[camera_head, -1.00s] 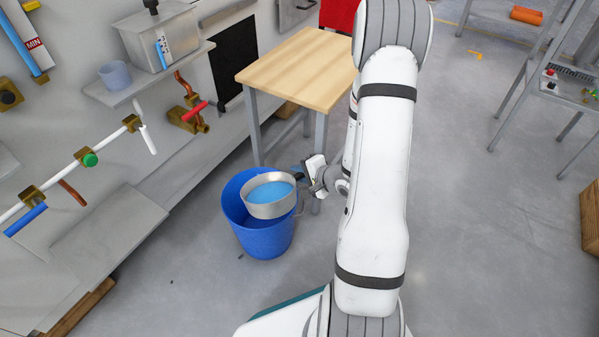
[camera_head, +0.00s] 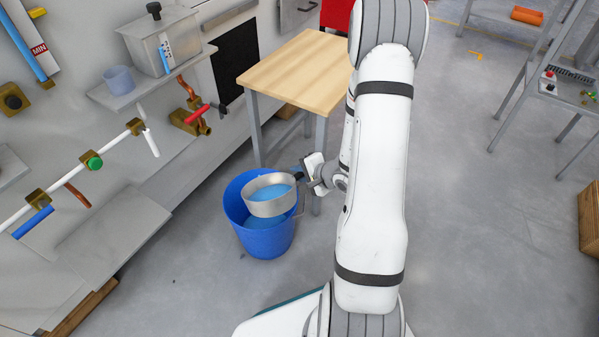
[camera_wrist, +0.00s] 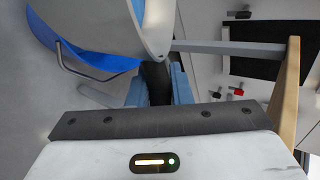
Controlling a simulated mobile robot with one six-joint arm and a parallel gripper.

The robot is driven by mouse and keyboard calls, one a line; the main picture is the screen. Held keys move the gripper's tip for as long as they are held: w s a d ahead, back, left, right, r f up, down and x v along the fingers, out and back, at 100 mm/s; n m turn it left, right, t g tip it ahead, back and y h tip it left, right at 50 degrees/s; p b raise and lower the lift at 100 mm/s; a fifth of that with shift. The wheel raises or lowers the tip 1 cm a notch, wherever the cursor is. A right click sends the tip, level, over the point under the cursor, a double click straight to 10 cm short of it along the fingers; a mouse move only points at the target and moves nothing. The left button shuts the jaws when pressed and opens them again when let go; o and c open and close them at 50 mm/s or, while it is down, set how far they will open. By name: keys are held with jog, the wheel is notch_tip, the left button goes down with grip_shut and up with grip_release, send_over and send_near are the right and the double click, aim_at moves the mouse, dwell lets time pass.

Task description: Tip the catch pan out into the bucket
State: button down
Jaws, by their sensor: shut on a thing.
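The catch pan (camera_head: 266,209) is a round grey metal pan with light blue liquid in it. It is held over the mouth of the blue bucket (camera_head: 262,243) and looks tilted toward the near side. A lighter blue patch, probably liquid, shows inside the bucket below the pan. My gripper (camera_head: 302,174) is right of the pan, shut on its dark handle. In the wrist view my gripper (camera_wrist: 158,88) has the handle between its fingers. The pan's grey underside (camera_wrist: 95,22) fills the upper left there, with the bucket (camera_wrist: 45,35) behind it.
A wooden-topped table (camera_head: 298,68) stands just behind the bucket. A wall bench with pipes, valves and a shelf (camera_head: 150,82) runs along the left. A grey rack (camera_head: 560,90) stands far right.

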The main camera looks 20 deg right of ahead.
jog(key=shift+w+a+r+g+h+p, duration=0.15)
jog(key=shift+w+r+g+p, duration=0.5)
jog(key=shift+p, duration=1.35)
jog(key=shift+w+d+r+g+h+p, duration=0.25)
jog(key=shift+g+p, duration=0.7)
jog(key=shift+p, duration=1)
jog(key=shift+w+a+r+m+g+p, duration=0.15)
jog(key=shift+w+r+m+g+p, duration=0.25)
jog(key=shift+p, duration=1.35)
jog(key=shift+w+a+r+g+p, duration=0.1)
jog(key=shift+w+g+p, duration=0.35)
jog(key=shift+p, duration=1.25)
dwell(0.6)
